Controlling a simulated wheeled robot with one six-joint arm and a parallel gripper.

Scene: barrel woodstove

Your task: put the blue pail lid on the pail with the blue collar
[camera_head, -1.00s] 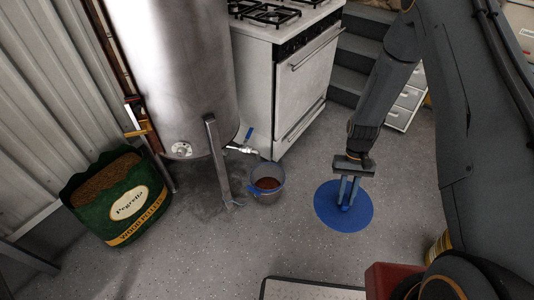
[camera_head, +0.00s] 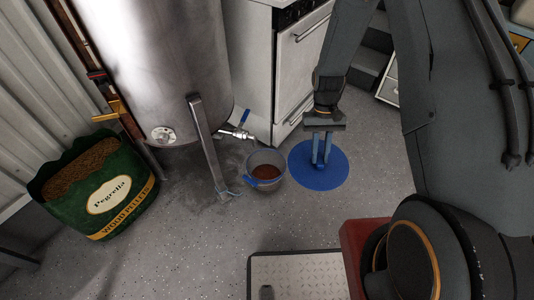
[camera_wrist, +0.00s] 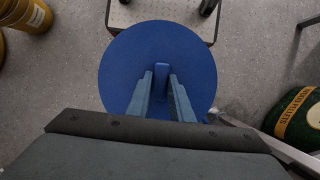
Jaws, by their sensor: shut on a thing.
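The blue pail lid (camera_head: 333,174) is a flat round disc with a raised handle. It also fills the middle of the wrist view (camera_wrist: 140,60). My gripper (camera_head: 320,163) points down and is shut on the lid's handle; the fingers show on both sides of it in the wrist view (camera_wrist: 161,88). The pail with the blue collar (camera_head: 265,171) stands on the floor just left of the lid in the head view, open at the top with brown contents inside. The lid is beside the pail, not over it. Its height above the floor is hard to tell.
A steel tank (camera_head: 160,60) with a tap (camera_head: 238,132) and a leg (camera_head: 208,150) stands close behind and left of the pail. A white stove (camera_head: 295,75) is behind. A wood pellet bag (camera_head: 100,190) sits left. A metal-topped platform (camera_head: 300,275) lies in front.

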